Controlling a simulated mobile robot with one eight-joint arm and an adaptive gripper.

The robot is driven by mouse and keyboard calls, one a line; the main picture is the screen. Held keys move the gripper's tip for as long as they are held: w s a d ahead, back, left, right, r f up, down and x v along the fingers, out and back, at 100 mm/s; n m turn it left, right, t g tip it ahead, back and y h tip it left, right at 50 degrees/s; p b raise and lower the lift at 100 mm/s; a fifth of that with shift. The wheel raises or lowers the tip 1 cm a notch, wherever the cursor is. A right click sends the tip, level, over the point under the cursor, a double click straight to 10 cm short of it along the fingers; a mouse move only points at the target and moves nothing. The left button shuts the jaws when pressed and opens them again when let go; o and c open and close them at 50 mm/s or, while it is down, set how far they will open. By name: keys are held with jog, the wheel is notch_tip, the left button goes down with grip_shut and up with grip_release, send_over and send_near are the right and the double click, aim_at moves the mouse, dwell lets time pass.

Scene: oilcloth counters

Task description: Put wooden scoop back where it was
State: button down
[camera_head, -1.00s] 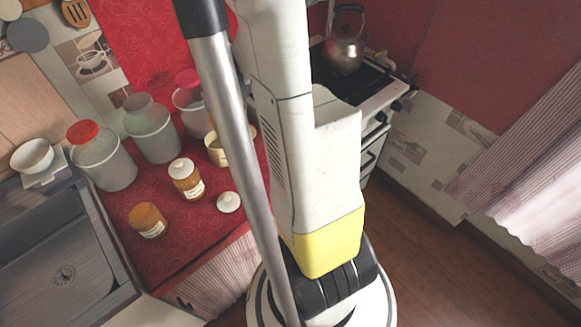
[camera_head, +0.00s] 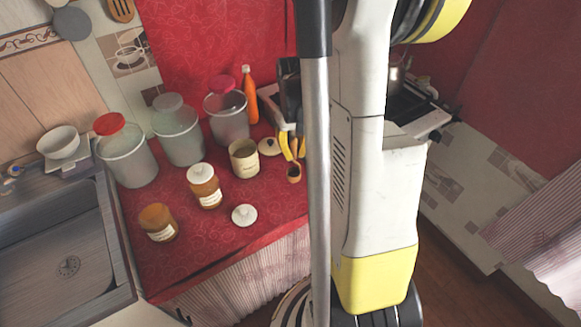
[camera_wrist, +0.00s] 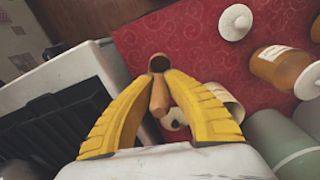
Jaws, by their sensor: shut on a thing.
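The wooden scoop (camera_wrist: 158,97) is held between the yellow fingers of my gripper (camera_wrist: 163,78) in the wrist view, its round end pointing away from the palm. In the head view my gripper (camera_head: 291,146) hangs fingers-down near the counter's right edge, with the scoop (camera_head: 294,174) at its tips, apparently above the red oilcloth. An open cream canister (camera_head: 244,158) stands just left of my gripper. A round pale lid (camera_head: 269,146) lies between them. The upper arm and pole hide part of the counter's right side.
Large jars, one red-lidded (camera_head: 126,155), stand at the back. Two amber jars (camera_head: 205,186) (camera_head: 158,223) and a white lid (camera_head: 244,215) are in front. An orange bottle (camera_head: 250,95) stands behind. The stove (camera_wrist: 60,110) borders the counter. Oilcloth is bare near the front.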

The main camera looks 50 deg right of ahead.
aim_at(294, 174)
jog(key=shift+w+a+f+b, duration=0.1)
jog(key=shift+w+f+b, duration=0.2)
jog(key=shift+f, duration=0.5)
jog(key=shift+w+a+f+b, duration=0.1)
jog(key=shift+f+b, duration=0.25)
jog(key=shift+f, duration=0.4)
jog(key=shift+w+f+b, duration=0.2)
jog(key=shift+f+b, duration=0.15)
jog(key=shift+f, duration=0.45)
jog(key=shift+f, duration=0.25)
jog(key=c, duration=1.5)
grip_release()
jog(key=shift+c, duration=0.2)
jog(key=shift+o, duration=0.3)
jog(key=shift+r, duration=0.2)
